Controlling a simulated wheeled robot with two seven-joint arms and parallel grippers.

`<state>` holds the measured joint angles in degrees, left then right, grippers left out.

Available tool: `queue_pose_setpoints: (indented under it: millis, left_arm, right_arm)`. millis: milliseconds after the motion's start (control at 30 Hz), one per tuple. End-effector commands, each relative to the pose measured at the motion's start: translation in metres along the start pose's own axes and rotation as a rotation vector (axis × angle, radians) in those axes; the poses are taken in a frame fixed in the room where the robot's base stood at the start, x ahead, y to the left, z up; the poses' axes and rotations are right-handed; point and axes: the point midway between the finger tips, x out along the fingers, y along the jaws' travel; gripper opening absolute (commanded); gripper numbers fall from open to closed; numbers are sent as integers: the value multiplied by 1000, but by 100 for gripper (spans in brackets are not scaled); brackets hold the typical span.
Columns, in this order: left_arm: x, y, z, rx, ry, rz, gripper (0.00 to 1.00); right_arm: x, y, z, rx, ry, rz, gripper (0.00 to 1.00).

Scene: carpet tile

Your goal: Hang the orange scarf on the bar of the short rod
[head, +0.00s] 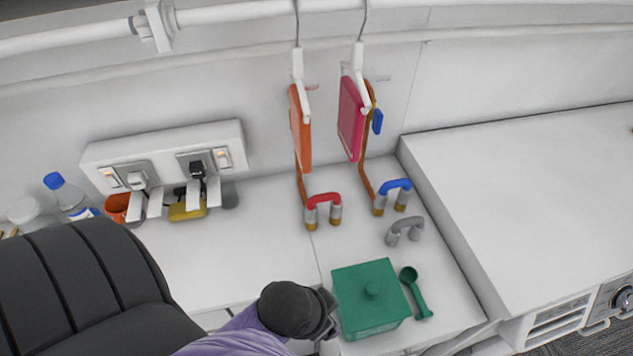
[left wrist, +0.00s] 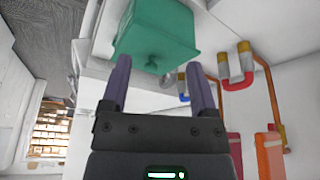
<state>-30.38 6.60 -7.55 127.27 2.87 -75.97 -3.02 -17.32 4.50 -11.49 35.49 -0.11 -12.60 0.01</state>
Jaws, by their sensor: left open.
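The orange scarf (head: 301,128) hangs as a flat folded panel from a white hanger (head: 298,68) on a thin wire, against the back wall; it shows upside down in the left wrist view (left wrist: 270,155). A pink panel (head: 351,118) hangs likewise to its right. I cannot tell which bar is the short rod's. My left gripper (left wrist: 157,68) is open with nothing between its fingers, near the green lidded box (left wrist: 158,35) and well apart from the scarf. In the head view it shows at the bottom, left of the green box (head: 371,300). My right gripper is out of view.
Red (head: 323,202), blue (head: 392,188) and grey (head: 405,228) U-shaped pieces stand on the white counter, with brown curved rods behind. A green spoon (head: 415,292) lies beside the box. A raised white block is right; a dark chair (head: 75,290) is left.

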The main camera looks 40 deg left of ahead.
Motion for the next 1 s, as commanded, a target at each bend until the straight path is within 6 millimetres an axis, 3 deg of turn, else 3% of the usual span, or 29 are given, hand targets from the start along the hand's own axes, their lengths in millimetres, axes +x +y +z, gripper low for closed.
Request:
queue_pose_setpoints:
  millis: [33, 167, 267, 333, 400, 500, 633, 700, 800, 1000]
  left_arm:
    - [-40, 6, -27, 33, 79, 34, 76]
    - [-82, 34, -103, 188, 460, 174, 76]
    - [-111, 44, -166, 240, 874, 206, 76]
    - [-135, 31, -203, 191, 1156, 134, 76]
    - [-155, 1, -227, 71, 1369, -16, 76]
    - [-167, -58, -235, -180, 1503, -330, 76]
    - [-151, -123, -211, -481, 1371, -716, 76]
    - [-138, -142, -195, -584, 1248, -848, 76]
    - [-126, -154, -178, -658, 1119, -947, 76]
    - [-120, -180, -183, -676, 1077, -981, 76]
  right_arm:
    - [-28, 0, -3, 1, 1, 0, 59]
    - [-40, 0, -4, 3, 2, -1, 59]
    - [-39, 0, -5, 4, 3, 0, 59]
    - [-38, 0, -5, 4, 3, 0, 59]
    - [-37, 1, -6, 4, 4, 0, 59]
    - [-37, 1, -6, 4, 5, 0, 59]
    - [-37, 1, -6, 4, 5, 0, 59]
    - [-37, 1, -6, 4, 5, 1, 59]
    - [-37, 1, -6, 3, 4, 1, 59]
    - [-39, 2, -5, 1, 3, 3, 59]
